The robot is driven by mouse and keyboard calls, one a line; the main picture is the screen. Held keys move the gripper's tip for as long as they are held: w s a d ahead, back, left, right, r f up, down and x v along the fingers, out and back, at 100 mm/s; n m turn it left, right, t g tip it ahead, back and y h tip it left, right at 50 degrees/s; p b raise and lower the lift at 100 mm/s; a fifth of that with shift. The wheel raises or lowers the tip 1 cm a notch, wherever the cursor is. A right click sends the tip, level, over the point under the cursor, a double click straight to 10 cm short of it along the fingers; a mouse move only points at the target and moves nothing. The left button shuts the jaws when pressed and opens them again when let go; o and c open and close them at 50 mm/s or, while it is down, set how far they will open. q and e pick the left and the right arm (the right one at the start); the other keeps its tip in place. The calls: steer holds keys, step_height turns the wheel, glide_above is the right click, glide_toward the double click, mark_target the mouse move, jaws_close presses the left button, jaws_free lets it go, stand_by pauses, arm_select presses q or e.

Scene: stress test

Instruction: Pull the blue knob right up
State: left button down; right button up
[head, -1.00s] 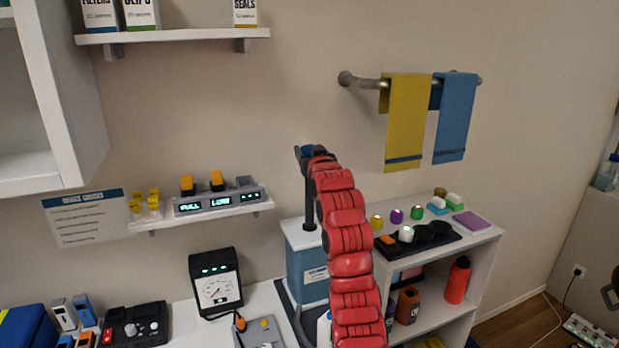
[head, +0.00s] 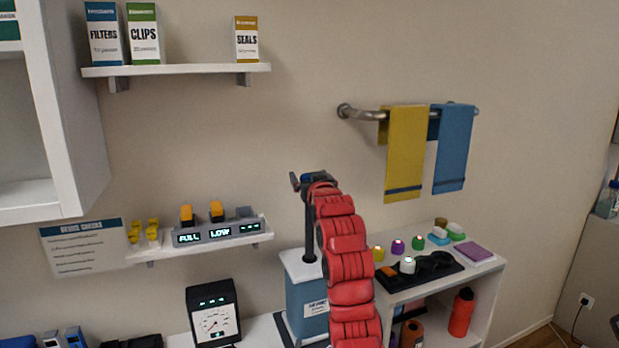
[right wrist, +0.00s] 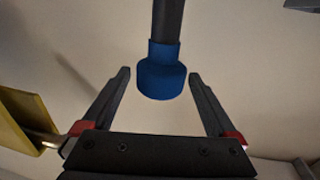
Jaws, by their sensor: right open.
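The blue knob (right wrist: 161,78) sits on the end of a dark rod (right wrist: 167,22). In the right wrist view it is between the two open fingers of my right gripper (right wrist: 160,84), with a gap on each side. In the head view the rod (head: 311,228) stands upright, extended well above a blue box (head: 304,295) with a white top. A little blue of the knob (head: 317,178) shows beside my right gripper (head: 298,182) at the rod's top. My red right arm hides part of the box. My left gripper is not in view.
A white shelf unit (head: 488,285) with small coloured items stands right of the box. A towel rail (head: 360,114) with yellow and blue towels is on the wall. A gauge (head: 213,314) and a small wall shelf (head: 205,242) are left. The wall behind the knob is clear.

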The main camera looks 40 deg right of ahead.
steer(key=shift+s+a+f+b, duration=0.15)
steer(key=shift+s+b, duration=0.2)
steer(key=shift+s, duration=0.15)
steer(key=b+v, duration=0.5)
steer(key=v, duration=1.1)
steer(key=shift+s+a, duration=0.15)
